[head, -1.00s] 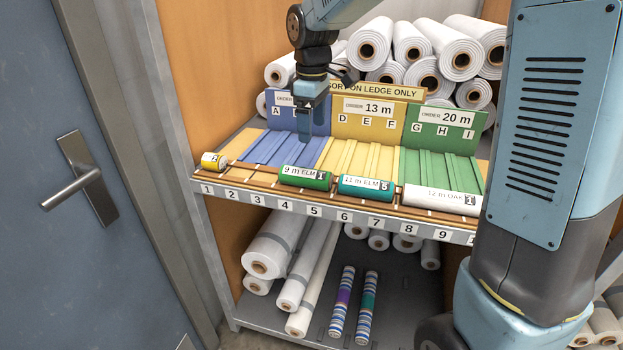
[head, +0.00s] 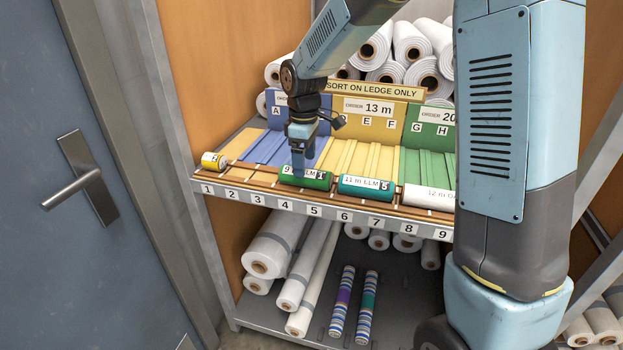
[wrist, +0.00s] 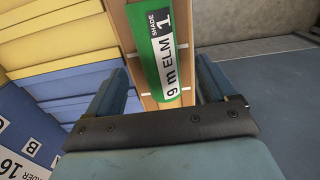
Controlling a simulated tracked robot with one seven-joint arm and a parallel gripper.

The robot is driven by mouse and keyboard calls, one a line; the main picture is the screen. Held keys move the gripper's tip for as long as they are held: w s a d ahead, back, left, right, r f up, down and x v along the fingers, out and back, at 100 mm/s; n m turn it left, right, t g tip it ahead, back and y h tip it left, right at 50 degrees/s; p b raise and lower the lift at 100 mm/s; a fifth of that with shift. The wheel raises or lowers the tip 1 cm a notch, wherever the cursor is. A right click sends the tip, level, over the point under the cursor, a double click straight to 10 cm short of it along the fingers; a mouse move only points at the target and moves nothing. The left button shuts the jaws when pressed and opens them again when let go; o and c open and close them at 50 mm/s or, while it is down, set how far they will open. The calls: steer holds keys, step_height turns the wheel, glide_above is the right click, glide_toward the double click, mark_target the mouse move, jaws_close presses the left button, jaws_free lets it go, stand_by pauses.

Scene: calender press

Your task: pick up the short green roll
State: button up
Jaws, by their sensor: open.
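The short green roll (head: 306,180) lies on the ledge above labels 4 and 5. Its white label reads "9 m ELM" with a shade 1 mark. My gripper (head: 298,172) is over the left part of this roll in the head view, pointing down. In the wrist view the green roll (wrist: 160,52) lies ahead, its near end between the lines of the two fingers of my gripper (wrist: 158,85). The fingers are apart with nothing gripped. I cannot tell the exact height of the fingertips above the roll.
A teal roll (head: 366,188) marked "11 m ELM" lies just right of the green one. A white roll (head: 428,197) is further right, partly behind my arm. Blue (head: 262,147), yellow and green ribbed sections rise behind.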

step_height(320, 180, down, 5)
steer(key=shift+s+d, duration=0.1)
stand_by(0.3)
steer(key=c, duration=1.1)
steer(key=shift+r, duration=0.15)
steer(key=shift+c, duration=0.2)
